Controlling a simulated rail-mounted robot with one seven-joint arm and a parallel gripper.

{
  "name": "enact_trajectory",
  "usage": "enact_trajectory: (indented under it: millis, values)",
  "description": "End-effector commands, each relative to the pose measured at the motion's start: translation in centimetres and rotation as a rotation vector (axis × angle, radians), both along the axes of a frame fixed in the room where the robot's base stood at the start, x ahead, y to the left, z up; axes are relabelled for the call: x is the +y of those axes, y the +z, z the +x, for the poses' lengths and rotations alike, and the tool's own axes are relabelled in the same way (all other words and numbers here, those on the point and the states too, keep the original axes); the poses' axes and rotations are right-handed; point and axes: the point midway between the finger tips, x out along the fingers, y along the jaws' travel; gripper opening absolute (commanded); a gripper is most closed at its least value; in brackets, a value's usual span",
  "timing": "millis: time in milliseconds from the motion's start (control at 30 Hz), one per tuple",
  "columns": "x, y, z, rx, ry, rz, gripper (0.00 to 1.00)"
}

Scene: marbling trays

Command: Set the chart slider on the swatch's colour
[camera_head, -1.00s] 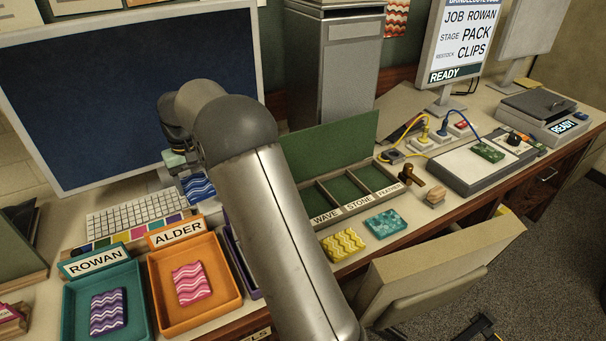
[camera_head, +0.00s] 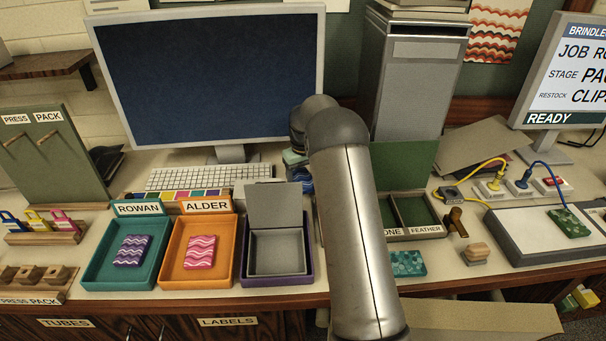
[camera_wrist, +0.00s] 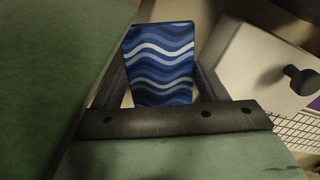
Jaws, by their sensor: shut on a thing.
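My gripper (camera_head: 298,160) is shut on a blue swatch with white and pale blue waves (camera_head: 306,182), in front of the monitor's lower right corner. The wrist view shows the swatch (camera_wrist: 160,62) between the two fingers (camera_wrist: 160,82), held clear of the table. The colour chart (camera_head: 180,194) is a strip of several coloured squares behind the labelled trays, left of my gripper and in front of the keyboard.
The ROWAN tray (camera_head: 94,277) holds a purple swatch and the ALDER tray (camera_head: 168,279) a pink one. A purple tray (camera_head: 246,282) holds a grey lidded box (camera_head: 277,252). The keyboard (camera_head: 205,177) lies behind the chart. My arm hides part of the green compartment box (camera_head: 408,168).

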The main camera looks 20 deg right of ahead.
Motion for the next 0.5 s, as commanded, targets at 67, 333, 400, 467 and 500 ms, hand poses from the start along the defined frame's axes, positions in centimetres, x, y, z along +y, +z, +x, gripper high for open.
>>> enact_trajectory:
  millis: [67, 333, 400, 467, 500]
  values:
    - [-1.28, -3.91, -1.45, 0.052, -0.019, -0.003, 0.21]
    - [-0.9, -3.61, -1.25, 0.047, -0.015, 0.0, 0.76]
    - [-0.83, -3.51, -1.21, 0.046, -0.014, 0.001, 0.86]
    - [-0.77, -3.42, -1.17, 0.045, -0.013, 0.002, 0.86]
    - [-0.74, -3.37, -1.16, 0.045, -0.013, 0.002, 0.86]
